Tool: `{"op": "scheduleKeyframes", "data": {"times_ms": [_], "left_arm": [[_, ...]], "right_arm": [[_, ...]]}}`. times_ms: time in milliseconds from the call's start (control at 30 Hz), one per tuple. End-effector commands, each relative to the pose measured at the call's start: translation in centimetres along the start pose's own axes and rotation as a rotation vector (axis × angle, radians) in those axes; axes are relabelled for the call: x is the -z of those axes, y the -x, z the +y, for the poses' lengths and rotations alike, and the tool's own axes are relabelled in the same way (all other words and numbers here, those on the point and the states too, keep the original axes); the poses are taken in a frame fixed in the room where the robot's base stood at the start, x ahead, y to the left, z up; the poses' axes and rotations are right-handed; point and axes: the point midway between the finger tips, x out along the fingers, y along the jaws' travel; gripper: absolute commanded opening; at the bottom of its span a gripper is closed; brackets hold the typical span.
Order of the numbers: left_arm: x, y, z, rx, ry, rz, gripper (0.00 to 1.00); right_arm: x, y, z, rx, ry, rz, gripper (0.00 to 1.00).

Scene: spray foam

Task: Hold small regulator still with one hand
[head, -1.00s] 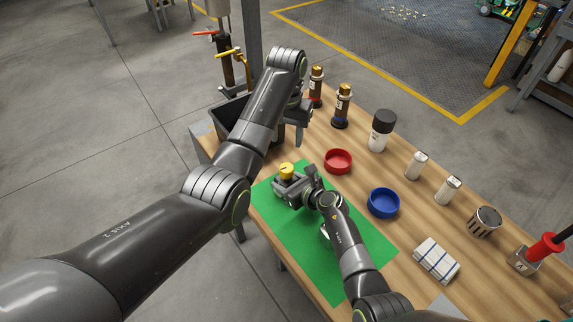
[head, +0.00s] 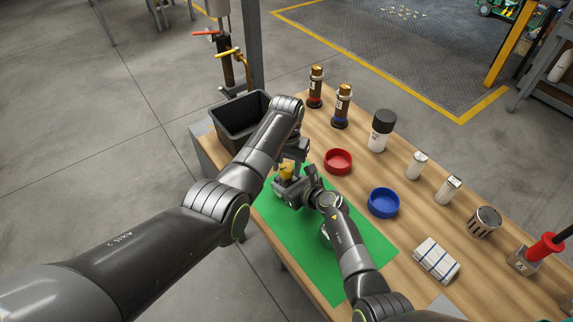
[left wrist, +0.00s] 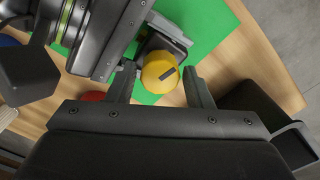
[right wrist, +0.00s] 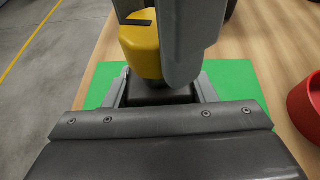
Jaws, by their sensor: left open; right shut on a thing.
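The small regulator has a yellow knob (left wrist: 159,72) on a dark grey body (right wrist: 158,92) and sits on the green mat (head: 350,262). My right gripper (right wrist: 160,95) is shut on the dark body. My left gripper (left wrist: 160,80) is open above the regulator, with its fingers on either side of the yellow knob. In the head view the knob (head: 286,170) is partly hidden by my left gripper (head: 288,165). Whether the left fingers touch the knob I cannot tell.
A black bin (head: 238,122) stands at the table's left end. A red dish (head: 338,161) and a blue dish (head: 384,203) are right of the mat. Two brown bottles (head: 316,88) (head: 342,105) stand behind. A folded striped cloth (head: 436,260) lies at front right.

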Motion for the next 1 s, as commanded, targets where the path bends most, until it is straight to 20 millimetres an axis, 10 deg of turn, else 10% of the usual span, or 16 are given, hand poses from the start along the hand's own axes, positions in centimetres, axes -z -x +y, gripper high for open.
{"op": "scheduleKeyframes", "data": {"times_ms": [333,1000], "left_arm": [[0.0,0.03,-0.03,0.0,0.0,0.0,0.14],[0.1,0.07,-0.04,0.0,0.272,0.002,0.14]], "right_arm": [[0.02,0.0,0.02,0.0,-0.001,0.0,0.18],[0.02,0.0,0.03,-0.001,0.0,0.0,0.18]]}}
